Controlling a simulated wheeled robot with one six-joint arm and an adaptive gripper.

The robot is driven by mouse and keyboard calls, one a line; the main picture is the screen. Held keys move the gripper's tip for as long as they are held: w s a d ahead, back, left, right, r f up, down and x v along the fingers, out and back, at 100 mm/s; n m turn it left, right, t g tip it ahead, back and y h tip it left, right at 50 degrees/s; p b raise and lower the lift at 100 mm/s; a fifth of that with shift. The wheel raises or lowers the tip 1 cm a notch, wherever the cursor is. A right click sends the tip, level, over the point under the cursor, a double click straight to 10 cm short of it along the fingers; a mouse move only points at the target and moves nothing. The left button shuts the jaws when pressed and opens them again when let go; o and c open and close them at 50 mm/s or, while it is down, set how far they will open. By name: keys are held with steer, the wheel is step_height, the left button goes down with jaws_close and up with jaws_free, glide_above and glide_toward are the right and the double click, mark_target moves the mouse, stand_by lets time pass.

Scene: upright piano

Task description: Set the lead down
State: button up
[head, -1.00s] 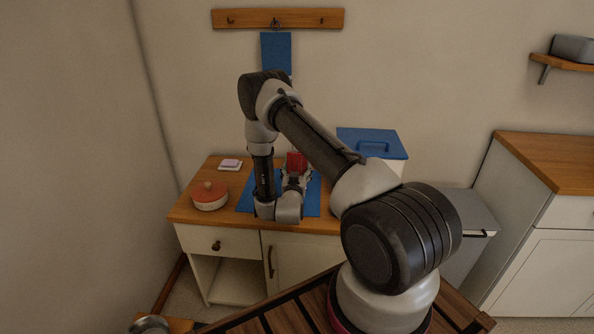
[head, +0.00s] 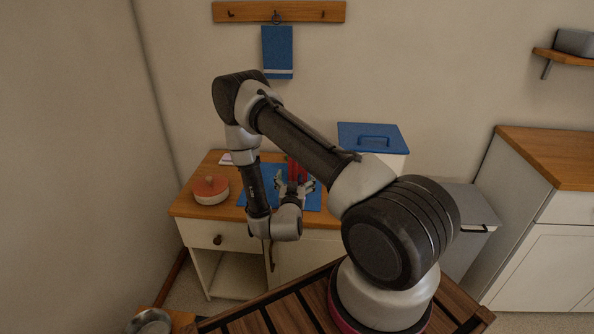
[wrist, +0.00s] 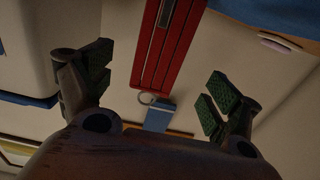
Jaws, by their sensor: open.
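The lead (head: 298,170) is a red bundle of side-by-side straps on the blue mat (head: 312,199), on the wooden counter. It also shows in the wrist view (wrist: 172,45), with a small ring at one end. My gripper (head: 294,186) is open, just in front of the lead on the near side. In the wrist view my gripper (wrist: 155,85) has its two dark green-padded fingers wide apart, with gaps between them and the lead. My wrist and forearm hide part of the mat.
A red-lidded pot (head: 210,190) stands left of the mat. A blue-lidded white box (head: 373,139) is behind to the right. A blue towel (head: 278,52) hangs from the wall rail (head: 300,12). Some counter between pot and mat is clear.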

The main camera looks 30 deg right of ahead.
steer(key=shift+v, duration=1.05)
steer(key=w+a+r+m+g+y, duration=0.15)
steer(key=w+r+y, duration=0.25)
steer(key=w+r, duration=0.4)
steer(key=s+a+r+n+g+y, duration=0.1)
steer(key=s+a+r+y, duration=0.15)
steer(key=r, duration=0.45)
steer(key=s+a+r+n+g+y, duration=0.2)
steer(key=a+r+y, duration=0.1)
steer(key=r, duration=0.5)
steer(key=s+r+n+g+y, duration=0.1)
steer(key=s+r+n+g, duration=0.1)
steer(key=s+r, duration=0.45)
steer(key=s+r+n+g+y, duration=0.15)
steer(key=s+r, duration=0.25)
steer(key=s, duration=0.6)
steer(key=s+d+r+n+g+h, duration=0.1)
steer(key=s+d+r+g+h, duration=0.1)
steer(key=s, duration=1.6)
steer(key=shift+d+r+n+g, duration=0.2)
steer(key=shift+d+n+g, duration=0.2)
steer(key=shift+d, duration=0.35)
